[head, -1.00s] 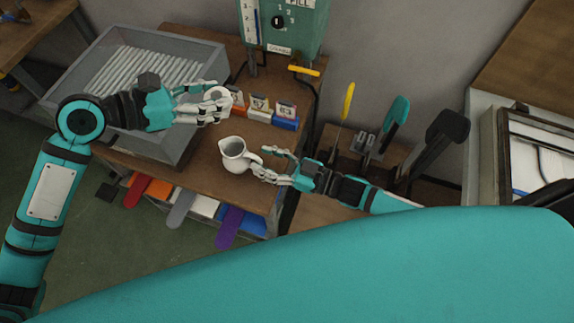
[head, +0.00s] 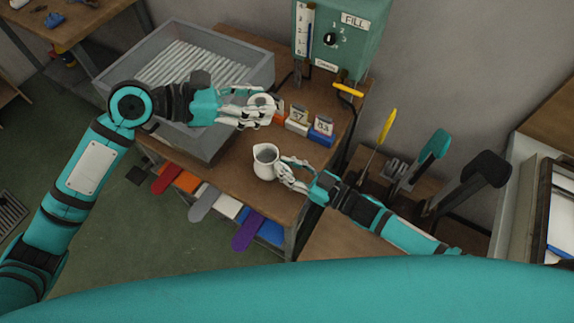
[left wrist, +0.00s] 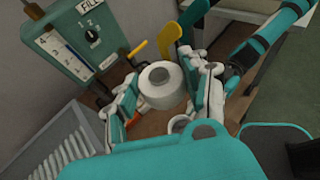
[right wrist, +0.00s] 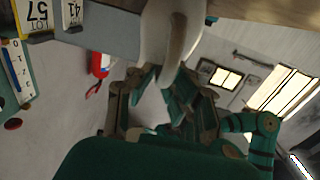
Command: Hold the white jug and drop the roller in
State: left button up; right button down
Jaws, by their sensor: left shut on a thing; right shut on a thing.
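The white jug (head: 264,165) stands upright on the brown bench, its open mouth facing up. My right gripper (head: 291,172) is shut on the jug's handle side; the fingers hide most of the handle. The jug also fills the top middle of the right wrist view (right wrist: 170,30). My left gripper (head: 255,108) is shut on the roller (head: 264,102), a white ring-like roll with a hole. In the left wrist view the roller (left wrist: 162,85) sits between the fingers, with the jug's rim (left wrist: 180,123) partly hidden below it. The roller is apart from the jug.
A grey tray (head: 112,82) of white rods lies left of the jug. Numbered card holders (head: 320,130) and a green fill machine (head: 338,40) stand behind. Levers (head: 432,146) rise at right. Coloured sock-like strips (head: 205,203) hang at the bench front.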

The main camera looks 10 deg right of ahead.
pick_arm(q)
jog(key=shift+f, duration=0.1)
notch_tip(320, 180, down, 13)
dwell(1.6)
jog(key=o, duration=1.2)
jog(key=shift+o, duration=0.2)
pick_arm(e)
jog(key=shift+r, duration=0.1)
pick_arm(q)
jog(key=v, duration=1.2)
pick_arm(e)
jog(key=c, duration=1.2)
grip_release()
jog(key=shift+c, duration=0.2)
